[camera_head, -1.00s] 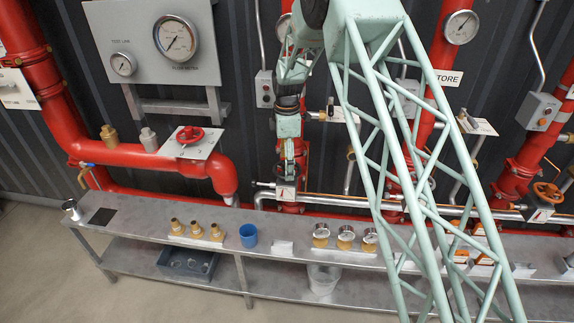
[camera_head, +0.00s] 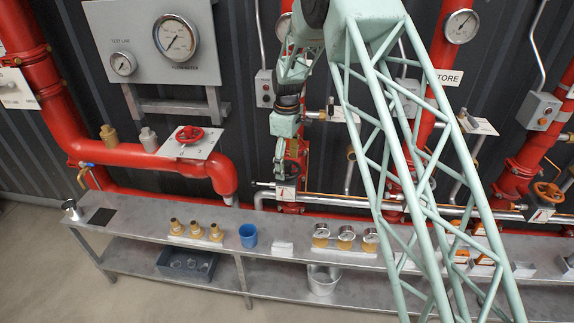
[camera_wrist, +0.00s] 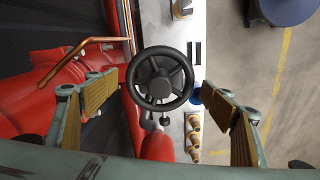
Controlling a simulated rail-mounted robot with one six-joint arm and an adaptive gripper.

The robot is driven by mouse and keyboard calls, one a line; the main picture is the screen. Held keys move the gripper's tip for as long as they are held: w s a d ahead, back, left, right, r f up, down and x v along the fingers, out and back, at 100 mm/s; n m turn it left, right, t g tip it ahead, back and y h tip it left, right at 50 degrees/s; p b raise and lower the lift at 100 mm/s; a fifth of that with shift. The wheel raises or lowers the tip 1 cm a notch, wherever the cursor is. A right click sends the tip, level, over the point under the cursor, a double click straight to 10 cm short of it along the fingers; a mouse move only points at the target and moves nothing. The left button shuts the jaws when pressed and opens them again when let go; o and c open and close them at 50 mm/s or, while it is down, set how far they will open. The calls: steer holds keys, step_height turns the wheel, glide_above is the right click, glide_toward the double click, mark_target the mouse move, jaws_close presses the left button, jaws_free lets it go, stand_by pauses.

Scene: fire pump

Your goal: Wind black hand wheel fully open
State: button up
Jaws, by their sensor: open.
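The black hand wheel (camera_wrist: 160,78) is in the middle of the wrist view, with spokes and a round hub. In the head view the wheel (camera_head: 291,170) is small and dark, partly hidden by my arm, on a red pipe behind the bench. My gripper (camera_wrist: 152,90) is open, with one ribbed finger pad on each side of the wheel in the wrist view. Nothing is held, and a gap shows between each finger and the rim. In the head view my gripper (camera_head: 288,137) hangs above the wheel.
The steel bench (camera_head: 130,222) carries a blue cup (camera_head: 248,236), brass fittings (camera_head: 196,230) and several gauges (camera_head: 345,236). A red hand wheel (camera_head: 190,134) is at left. Red pipes and a copper pipe (camera_wrist: 72,60) lie close to the fingers.

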steer(key=shift+m, duration=1.1)
steer(key=c, duration=0.9)
steer(key=shift+n, duration=3.7)
steer(key=o, duration=1.2)
